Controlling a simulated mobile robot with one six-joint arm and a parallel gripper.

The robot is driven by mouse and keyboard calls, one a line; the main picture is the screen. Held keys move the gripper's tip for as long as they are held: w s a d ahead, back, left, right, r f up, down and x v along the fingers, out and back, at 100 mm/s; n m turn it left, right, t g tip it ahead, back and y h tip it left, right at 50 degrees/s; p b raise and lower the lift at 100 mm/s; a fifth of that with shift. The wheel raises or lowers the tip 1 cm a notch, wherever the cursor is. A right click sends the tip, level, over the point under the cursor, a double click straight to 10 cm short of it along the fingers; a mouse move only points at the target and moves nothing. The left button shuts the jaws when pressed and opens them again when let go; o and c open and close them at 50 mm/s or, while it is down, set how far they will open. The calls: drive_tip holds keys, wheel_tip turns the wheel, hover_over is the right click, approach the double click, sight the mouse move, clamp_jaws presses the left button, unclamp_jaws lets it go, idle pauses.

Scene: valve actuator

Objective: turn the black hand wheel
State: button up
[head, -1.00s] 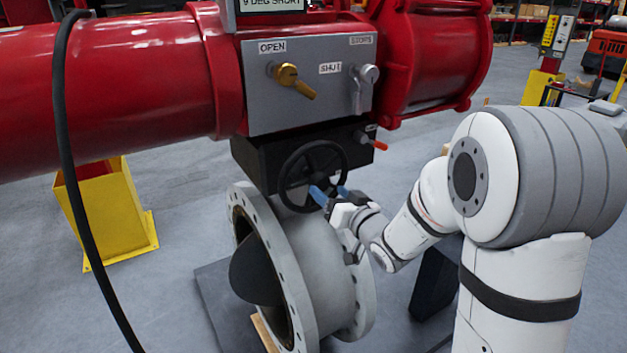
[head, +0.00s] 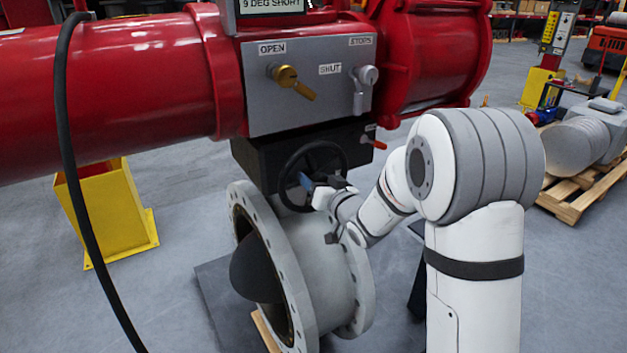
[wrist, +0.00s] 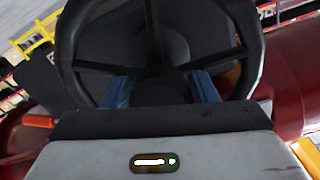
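The black hand wheel (head: 285,192) stands upright on the black gearbox under the red actuator in the head view. Its rim and spokes also fill the upper wrist view (wrist: 64,45). My gripper (head: 312,182) is at the wheel's lower right, with its fingers reaching the wheel. In the wrist view, my gripper's two blue fingers (wrist: 160,90) are wide apart, one on each side of the dark hub area. I cannot tell whether they touch the wheel. The lower rim is hidden behind my gripper body in the wrist view.
A grey panel (head: 320,98) with yellow and grey levers sits above the wheel. An orange-tipped lever (head: 374,143) is close to its upper right. A grey flanged valve body (head: 318,260) stands below. A black hose (head: 65,150) hangs at left; a yellow stand (head: 110,210) is behind it.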

drive_tip(key=c, duration=1.1)
drive_tip(key=shift+o, duration=0.2)
drive_tip(key=n+b, duration=0.1)
drive_tip(key=b, duration=0.1)
drive_tip(key=n+b, duration=0.1)
drive_tip(key=b, duration=0.1)
drive_tip(key=shift+f+b, duration=0.3)
drive_tip(key=shift+n+b, duration=0.7)
drive_tip(key=shift+b, duration=0.3)
drive_tip(key=shift+r+n+b, duration=0.3)
drive_tip(key=shift+n+b, duration=0.1)
drive_tip(key=shift+n, duration=0.1)
drive_tip(key=o, duration=1.4)
drive_tip(key=shift+v, duration=3.9)
